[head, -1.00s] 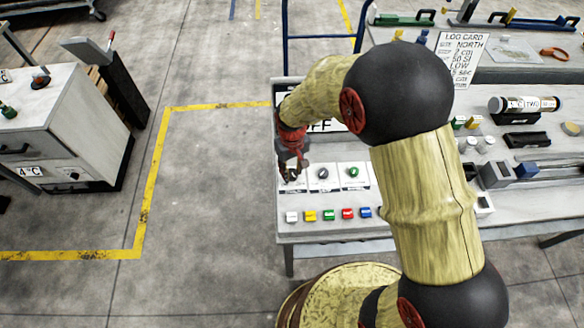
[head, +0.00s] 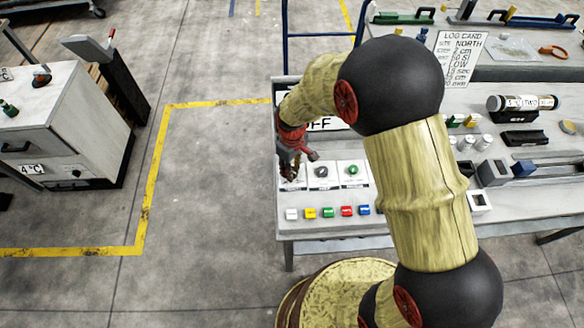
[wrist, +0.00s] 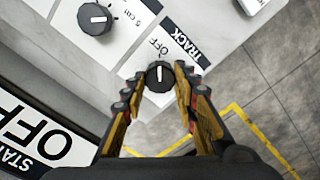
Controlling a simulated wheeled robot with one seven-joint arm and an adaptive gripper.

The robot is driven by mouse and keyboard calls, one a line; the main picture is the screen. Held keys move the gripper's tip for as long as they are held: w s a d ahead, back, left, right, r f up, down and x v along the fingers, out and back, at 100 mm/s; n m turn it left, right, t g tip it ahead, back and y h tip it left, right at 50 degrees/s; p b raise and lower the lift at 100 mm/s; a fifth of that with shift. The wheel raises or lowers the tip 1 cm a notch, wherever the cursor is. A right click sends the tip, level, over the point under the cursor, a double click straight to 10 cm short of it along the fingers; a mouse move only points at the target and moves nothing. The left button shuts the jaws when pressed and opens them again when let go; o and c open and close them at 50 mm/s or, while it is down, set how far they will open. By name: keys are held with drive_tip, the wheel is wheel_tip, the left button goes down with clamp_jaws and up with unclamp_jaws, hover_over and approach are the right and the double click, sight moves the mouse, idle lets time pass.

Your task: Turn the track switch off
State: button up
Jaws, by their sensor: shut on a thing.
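The track switch is a black round knob (wrist: 159,77) with a white pointer line, on a white plate marked TRACK and OFF. In the wrist view its line runs nearly straight up the picture, roughly toward the OFF lettering. My gripper (wrist: 158,84) is shut on this knob, with one yellow-and-black finger on each side. In the head view my gripper (head: 290,172) is over the left end of the row of knobs on the bench panel, and it hides the track switch there.
A second black knob (wrist: 95,18) sits close by, and a green knob (head: 353,169) is at the right of the row. Several coloured buttons (head: 328,212) line the front. A large OFF sign (wrist: 38,132) stands near my gripper. Floor left of the bench (head: 300,228) is clear.

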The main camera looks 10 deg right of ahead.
drive_tip(key=o, duration=1.1)
drive_tip(key=shift+o, duration=0.2)
wheel_tip(320, 180, up, 12)
idle(0.5)
